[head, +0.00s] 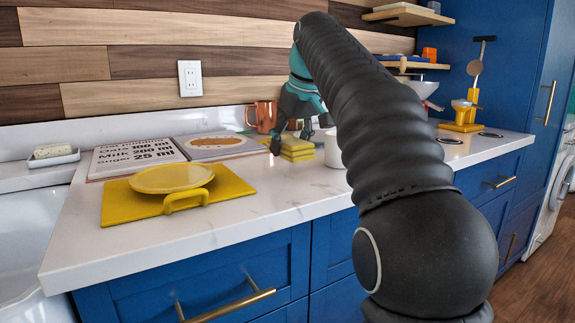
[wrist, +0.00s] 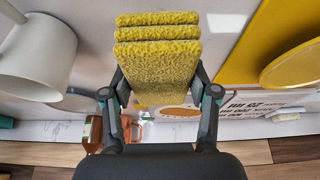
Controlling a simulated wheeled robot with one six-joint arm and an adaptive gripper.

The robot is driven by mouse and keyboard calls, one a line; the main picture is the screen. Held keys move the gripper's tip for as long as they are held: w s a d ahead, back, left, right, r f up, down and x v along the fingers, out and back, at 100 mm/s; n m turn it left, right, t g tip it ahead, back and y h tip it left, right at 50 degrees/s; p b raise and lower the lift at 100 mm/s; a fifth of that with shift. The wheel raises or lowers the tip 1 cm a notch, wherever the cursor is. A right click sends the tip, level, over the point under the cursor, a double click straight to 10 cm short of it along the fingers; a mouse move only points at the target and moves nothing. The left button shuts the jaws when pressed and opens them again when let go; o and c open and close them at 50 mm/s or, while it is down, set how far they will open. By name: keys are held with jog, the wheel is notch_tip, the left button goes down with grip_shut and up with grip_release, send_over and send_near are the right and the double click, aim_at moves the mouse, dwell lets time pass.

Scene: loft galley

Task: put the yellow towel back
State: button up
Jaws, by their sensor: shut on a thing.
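The yellow towel (head: 297,149) is a folded stack of several layers at the counter, right of the open recipe book. My gripper (head: 291,140) comes down on it from above, its fingers on either side. In the wrist view the towel (wrist: 158,55) sits between the two fingers of my gripper (wrist: 160,82), which are shut on it. I cannot tell whether the towel touches the counter or is slightly raised.
A white cup (head: 333,149) stands just right of the towel, partly behind my arm. A terracotta mug (head: 263,116) is behind. The recipe book (head: 135,153) and a yellow plate (head: 172,178) on a yellow board (head: 118,206) lie left. The counter front (head: 255,205) is clear.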

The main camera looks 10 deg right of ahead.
aim_at(288, 175)
jog(key=shift+w+a+f, duration=0.1)
jog(key=shift+a+f, duration=0.1)
jog(key=shift+f, duration=0.3)
jog(key=shift+f+b, duration=0.75)
jog(key=shift+f, duration=0.95)
jog(key=shift+f, duration=0.15)
jog(key=o, duration=1.2)
jog(key=p+v, duration=0.2)
jog(key=v, duration=0.8)
jog(key=shift+w+p, duration=0.15)
jog(key=shift+p, duration=0.25)
jog(key=shift+v, duration=1.2)
